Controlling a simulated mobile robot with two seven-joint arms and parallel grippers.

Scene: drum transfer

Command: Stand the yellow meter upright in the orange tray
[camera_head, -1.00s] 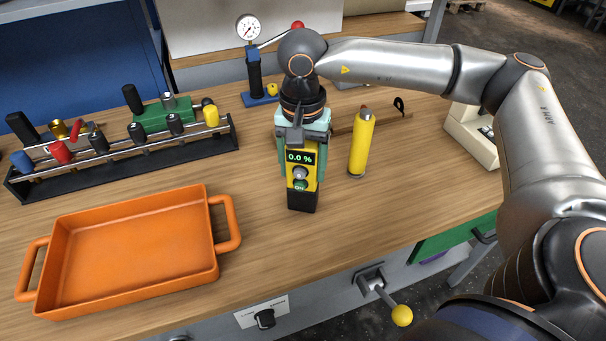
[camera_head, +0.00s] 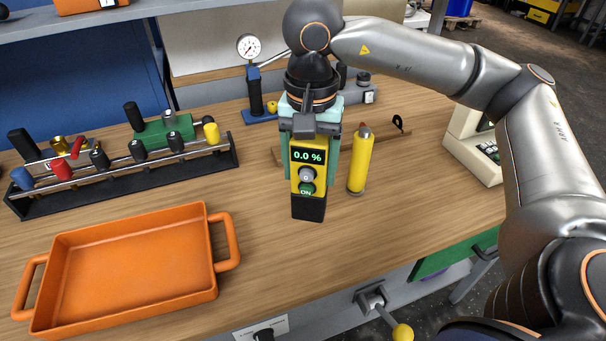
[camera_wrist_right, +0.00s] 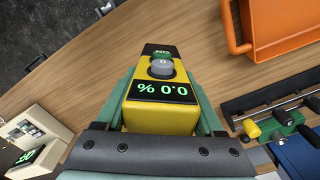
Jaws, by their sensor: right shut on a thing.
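The yellow meter (camera_head: 309,175) has a black base, a grey knob and a green "0.0 %" display. It is upright in the head view, its base apparently a little above the table. My right gripper (camera_head: 308,167) comes from above and is shut on it, with a teal finger on each side. The right wrist view also shows the meter (camera_wrist_right: 160,108) between the fingers. The orange tray (camera_head: 130,264) lies empty at the front left, to the left of the meter. Its edge (camera_wrist_right: 247,35) shows at the upper right of the wrist view. My left gripper is out of view.
A yellow cylinder (camera_head: 360,162) stands close right of the meter. A black rack (camera_head: 130,168) with coloured fittings stands behind the tray. A dial gauge (camera_head: 250,47) stands behind the meter. A beige device (camera_head: 470,150) is at the right. Bare wood separates meter and tray.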

